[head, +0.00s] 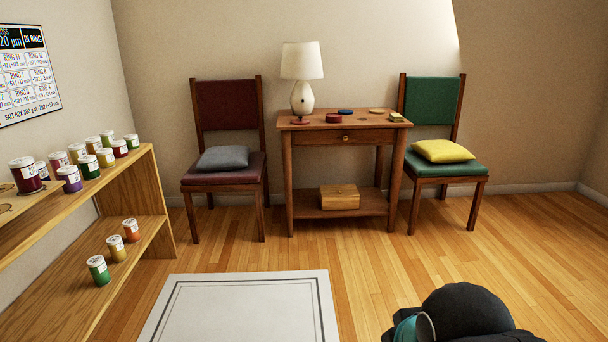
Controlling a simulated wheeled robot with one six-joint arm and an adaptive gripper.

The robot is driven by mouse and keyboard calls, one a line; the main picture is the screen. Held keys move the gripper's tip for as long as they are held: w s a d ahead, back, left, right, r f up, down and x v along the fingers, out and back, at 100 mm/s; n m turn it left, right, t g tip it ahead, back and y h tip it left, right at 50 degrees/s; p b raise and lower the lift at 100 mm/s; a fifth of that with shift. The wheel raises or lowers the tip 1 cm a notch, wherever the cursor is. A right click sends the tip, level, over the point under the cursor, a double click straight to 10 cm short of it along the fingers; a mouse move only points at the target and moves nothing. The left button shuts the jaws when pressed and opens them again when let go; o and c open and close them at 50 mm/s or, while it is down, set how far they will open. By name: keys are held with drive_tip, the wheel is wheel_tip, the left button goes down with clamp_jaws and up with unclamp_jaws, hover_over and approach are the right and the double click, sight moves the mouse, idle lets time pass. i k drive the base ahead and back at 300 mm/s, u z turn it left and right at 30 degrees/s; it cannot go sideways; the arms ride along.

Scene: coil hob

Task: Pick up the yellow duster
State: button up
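No thing in the head view is plainly a yellow duster. A small yellow and green item (396,117) lies at the right end of the wooden side table's top (320,124); it is too small to tell what it is. A yellow cushion (443,151) lies on the seat of the green chair (432,101), right of the table. A black rounded part of my arm with a teal piece shows at the bottom right. My gripper is not visible.
A wooden box (339,197) sits below. A shelf (133,177) with jars stands left. The floor around the pale mat (160,312) looks clear.

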sight(394, 117)
drive_tip(key=i, duration=1.9)
drive_tip(key=z, duration=0.4)
drive_tip(key=i, duration=2)
drive_tip(key=z, duration=0.3)
